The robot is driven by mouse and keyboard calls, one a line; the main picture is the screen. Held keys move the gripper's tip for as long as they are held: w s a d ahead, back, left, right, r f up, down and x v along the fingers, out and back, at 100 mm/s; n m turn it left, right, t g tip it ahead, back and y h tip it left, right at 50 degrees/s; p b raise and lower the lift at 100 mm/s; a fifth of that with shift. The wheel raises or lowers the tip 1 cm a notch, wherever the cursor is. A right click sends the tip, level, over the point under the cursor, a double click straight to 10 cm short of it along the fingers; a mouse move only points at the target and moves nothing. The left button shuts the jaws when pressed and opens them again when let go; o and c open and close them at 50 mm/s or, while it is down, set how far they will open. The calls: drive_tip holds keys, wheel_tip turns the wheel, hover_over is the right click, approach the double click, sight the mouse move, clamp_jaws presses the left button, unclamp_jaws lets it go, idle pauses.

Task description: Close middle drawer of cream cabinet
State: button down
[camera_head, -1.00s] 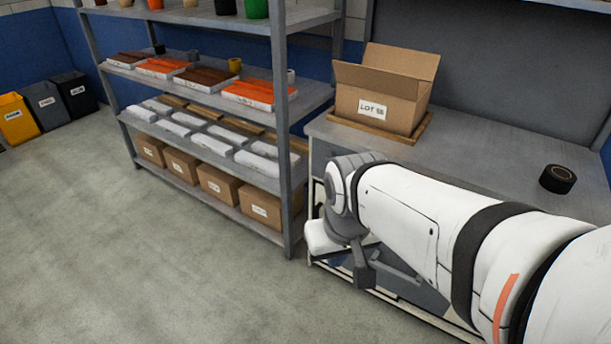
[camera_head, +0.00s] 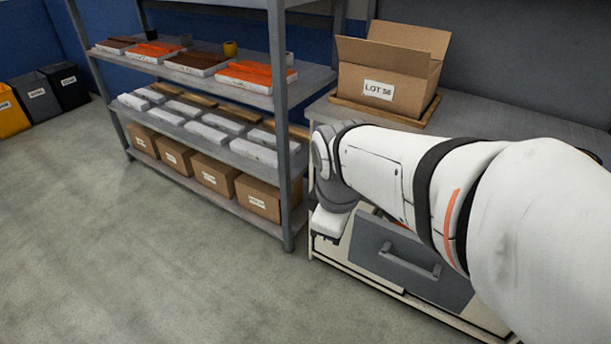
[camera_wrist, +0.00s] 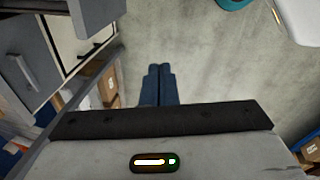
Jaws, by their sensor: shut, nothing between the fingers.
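The cream cabinet (camera_head: 345,258) stands under the grey worktop, partly hidden by my arm. One grey drawer front (camera_head: 440,280) with a bar handle (camera_head: 410,263) shows low on it. My arm covers the area above, so I cannot tell how far each drawer stands out. In the wrist view, a grey drawer front with a handle (camera_wrist: 27,72) is at the left, and another grey panel (camera_wrist: 92,14) is at the top. My gripper (camera_wrist: 158,72) has its blue-grey fingers together, empty, over open floor, apart from the fronts. In the head view its fingers are not clearly visible.
An open cardboard box (camera_head: 385,82) sits on the worktop. A grey shelf rack (camera_head: 290,180) with boxes and packages stands close left of the cabinet. The floor (camera_head: 170,270) in front is clear. Bins (camera_head: 40,98) stand at the far left.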

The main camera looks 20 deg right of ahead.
sight(351, 245)
drive_tip(key=w+d+f+n+b, duration=0.2)
drive_tip(key=d+f+n+b, duration=0.1)
drive_tip(key=f+n+b, duration=0.1)
drive_tip(key=w+d+f+n+h+b, duration=0.1)
drive_tip(key=w+d+f+n+b, duration=0.1)
drive_tip(key=f+n+b, duration=0.3)
drive_tip(key=w+d+f+n+b, duration=0.3)
drive_tip(key=f+n, duration=0.4)
drive_tip(key=f, duration=0.3)
drive_tip(key=shift+w+d+f+b, duration=0.15)
drive_tip(key=shift+w+b, duration=0.2)
drive_tip(key=shift+b, duration=0.1)
drive_tip(key=shift+w+d+f+b, duration=0.1)
drive_tip(key=shift+w+d+b, duration=0.05)
drive_tip(key=shift+w+b, duration=0.2)
drive_tip(key=shift+w+d, duration=0.2)
drive_tip(key=shift+d, duration=0.05)
drive_tip(key=shift+r, duration=0.1)
drive_tip(key=shift+w, duration=0.1)
